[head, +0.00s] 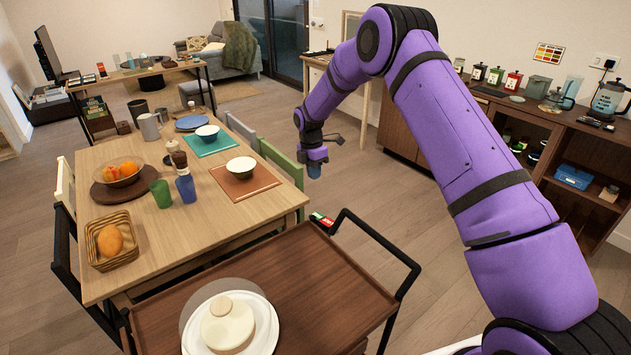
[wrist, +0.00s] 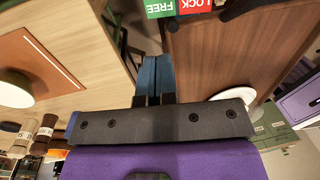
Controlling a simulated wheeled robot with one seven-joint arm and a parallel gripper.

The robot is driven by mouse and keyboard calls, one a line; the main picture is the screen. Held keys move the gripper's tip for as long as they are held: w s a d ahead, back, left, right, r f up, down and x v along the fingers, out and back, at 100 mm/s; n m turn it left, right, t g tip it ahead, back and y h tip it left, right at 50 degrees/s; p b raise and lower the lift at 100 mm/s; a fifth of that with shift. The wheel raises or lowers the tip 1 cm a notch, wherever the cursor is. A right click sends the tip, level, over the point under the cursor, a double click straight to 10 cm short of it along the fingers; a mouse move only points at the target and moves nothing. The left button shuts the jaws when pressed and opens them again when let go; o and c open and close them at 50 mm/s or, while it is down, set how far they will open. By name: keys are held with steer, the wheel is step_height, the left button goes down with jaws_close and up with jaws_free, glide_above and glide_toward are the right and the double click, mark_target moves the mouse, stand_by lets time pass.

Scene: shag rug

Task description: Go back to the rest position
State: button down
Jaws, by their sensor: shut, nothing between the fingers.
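My purple arm reaches out over the floor beside the dining table in the head view. My gripper (head: 314,171) points down near the table's right edge, beyond the far side of the brown trolley. In the wrist view my gripper (wrist: 154,62) shows its two blue fingers shut together with nothing between them. The fingers are apart from the table and the trolley.
The brown trolley (head: 330,285) has a black handle and carries a white plate with a lidded pot (head: 228,325). A cabinet (head: 545,120) stands right. Floor between is open.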

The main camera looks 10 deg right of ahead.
steer(key=shift+r, duration=0.1)
steer(key=s+d+r+m+t, duration=0.15)
steer(key=s+r+m, duration=0.35)
steer(key=r, duration=0.7)
steer(key=s+d+r+m+t, duration=0.15)
steer(key=s+r, duration=0.45)
steer(key=r, duration=0.6)
steer(key=s+d+r+m, duration=0.4)
steer(key=s+r+m, duration=0.3)
steer(key=s+r, duration=0.6)
steer(key=s+d+m+t, duration=0.1)
steer(key=s+m, duration=0.3)
steer(key=s, duration=0.9)
steer(key=s+d+f+m+t, duration=0.1)
steer(key=s+m, duration=0.4)
steer(key=s, duration=0.8)
steer(key=shift+d+f+t+y, duration=0.2)
steer(key=shift+d+t+y, duration=0.1)
steer(key=shift+t, duration=0.4)
